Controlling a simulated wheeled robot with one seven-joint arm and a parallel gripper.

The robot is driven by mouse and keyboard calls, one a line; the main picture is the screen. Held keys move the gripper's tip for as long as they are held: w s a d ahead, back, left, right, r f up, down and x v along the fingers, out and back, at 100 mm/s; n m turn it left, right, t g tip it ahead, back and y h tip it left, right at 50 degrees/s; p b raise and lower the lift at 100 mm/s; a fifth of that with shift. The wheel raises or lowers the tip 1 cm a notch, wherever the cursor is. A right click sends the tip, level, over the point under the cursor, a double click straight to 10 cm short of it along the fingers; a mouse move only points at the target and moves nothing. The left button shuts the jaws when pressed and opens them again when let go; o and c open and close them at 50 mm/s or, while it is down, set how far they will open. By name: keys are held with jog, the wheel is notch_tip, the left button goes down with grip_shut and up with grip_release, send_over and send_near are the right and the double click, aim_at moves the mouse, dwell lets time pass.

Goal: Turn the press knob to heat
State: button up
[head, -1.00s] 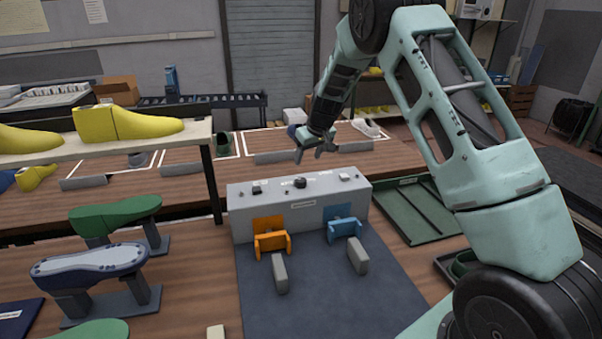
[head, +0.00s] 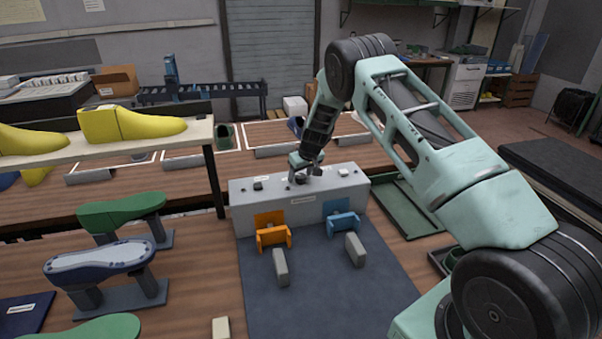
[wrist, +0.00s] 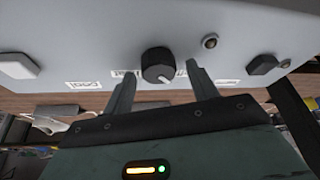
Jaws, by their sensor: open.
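The press (head: 262,205) is a grey box with controls along its top and an orange and a blue clamp on its front. Its round black knob (wrist: 158,64) shows in the wrist view with a pale mark on its rim. My gripper (wrist: 158,75) is open, with one finger on each side of the knob. I cannot tell whether the fingers touch it. In the head view my gripper (head: 306,176) is at the top of the press and largely hides the knob. The small labels around the knob are too blurred to read.
Beside the knob are a small round metal button (wrist: 210,41) and a dark block-shaped control (wrist: 262,65). A shelf with yellow lasts (head: 130,125) stands at the left. A green tray (head: 405,205) lies right of the press. The dark mat (head: 320,300) in front has two grey blocks.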

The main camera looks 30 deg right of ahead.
jog(key=shift+c, duration=0.4)
jog(key=c, duration=0.9)
